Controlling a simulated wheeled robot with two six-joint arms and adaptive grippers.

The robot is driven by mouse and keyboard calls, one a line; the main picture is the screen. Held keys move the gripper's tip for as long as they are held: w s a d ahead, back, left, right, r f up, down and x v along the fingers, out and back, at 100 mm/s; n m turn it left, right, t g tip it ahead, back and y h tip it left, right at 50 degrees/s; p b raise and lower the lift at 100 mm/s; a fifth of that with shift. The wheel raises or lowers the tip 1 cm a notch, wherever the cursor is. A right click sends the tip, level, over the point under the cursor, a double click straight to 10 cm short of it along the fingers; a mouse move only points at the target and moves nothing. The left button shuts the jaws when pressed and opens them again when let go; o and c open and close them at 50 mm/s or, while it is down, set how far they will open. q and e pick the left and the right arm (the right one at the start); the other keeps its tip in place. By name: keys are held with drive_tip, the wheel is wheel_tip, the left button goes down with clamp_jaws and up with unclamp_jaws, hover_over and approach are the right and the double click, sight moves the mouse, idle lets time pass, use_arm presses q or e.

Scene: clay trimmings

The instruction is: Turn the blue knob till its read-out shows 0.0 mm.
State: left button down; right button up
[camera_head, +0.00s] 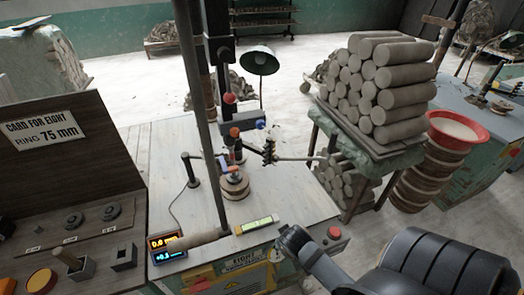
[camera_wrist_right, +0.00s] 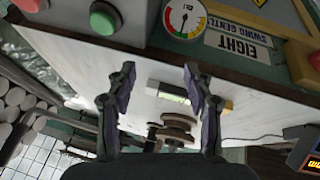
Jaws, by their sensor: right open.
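The read-out box (camera_head: 167,246) stands at the bench's front left. Its orange line reads 0.0 mm and its blue line seems to read +0.3. My right gripper (camera_head: 291,240) is at the bench's front edge, apart from the blue part. In the right wrist view the right gripper (camera_wrist_right: 158,75) is open, with nothing between its fingers. My left gripper is not in view.
A tall post (camera_head: 204,120) and a green lamp (camera_head: 260,62) stand at the bench. A rod reaches right toward a rack of clay rolls (camera_head: 385,85). A yellow-green level (camera_head: 257,225) lies near the front edge. The wrist view shows a gauge (camera_wrist_right: 184,18) and a green button (camera_wrist_right: 105,18).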

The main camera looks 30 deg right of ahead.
drive_tip(key=w+d+r+m+t+h, duration=0.1)
drive_tip(key=w+d+r+t+h, duration=0.15)
drive_tip(key=r, duration=0.45)
drive_tip(key=w+d+r+m+t+h, duration=0.1)
drive_tip(key=w+d+r+m+t, duration=0.15)
drive_tip(key=r, duration=0.45)
drive_tip(key=t+y, duration=0.3)
drive_tip(key=t, duration=0.5)
approach(261, 126)
drive_tip(key=shift+n+h, duration=0.35)
drive_tip(key=shift+h, duration=0.1)
drive_tip(key=x, duration=0.8)
drive_tip(key=shift+w+a+r+p, duration=0.1)
drive_tip(key=shift+w+r+p, duration=0.05)
drive_tip(key=shift+p, duration=0.2)
drive_tip(key=shift+w, duration=0.45)
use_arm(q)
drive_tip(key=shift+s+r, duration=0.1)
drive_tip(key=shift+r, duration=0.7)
use_arm(e)
clamp_jaws()
